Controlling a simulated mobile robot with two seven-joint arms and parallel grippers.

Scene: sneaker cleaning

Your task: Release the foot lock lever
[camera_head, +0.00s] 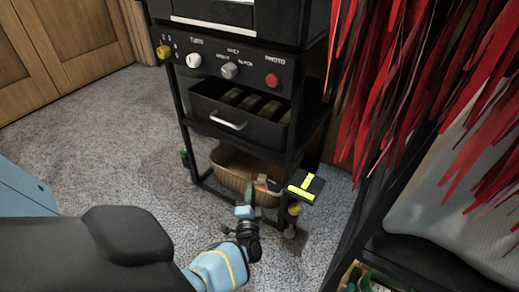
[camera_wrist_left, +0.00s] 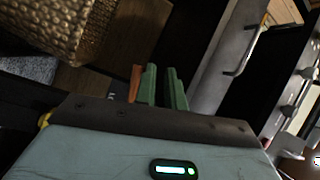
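A black pedal with yellow markings (camera_head: 306,186), apparently the foot lock lever, sticks out at the lower right of the black cart's frame. My left gripper (camera_head: 248,192) is low beside the cart's front, left of this pedal. Its two green fingers, seen in the left wrist view (camera_wrist_left: 161,88), are a narrow gap apart with nothing visible between them. A small orange-red piece (camera_wrist_left: 135,84) is close beside the left finger, outside the gap; whether they touch I cannot tell. An orange piece also shows near the pedal in the head view (camera_head: 269,185). My right gripper is not in view.
The black cart (camera_head: 232,68) has knobs and an open drawer (camera_head: 240,118). A wicker basket (camera_head: 232,172) sits on its bottom shelf. Red strips (camera_head: 410,80) hang at the right above a dark rack. Grey carpet (camera_head: 90,150) is clear at the left.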

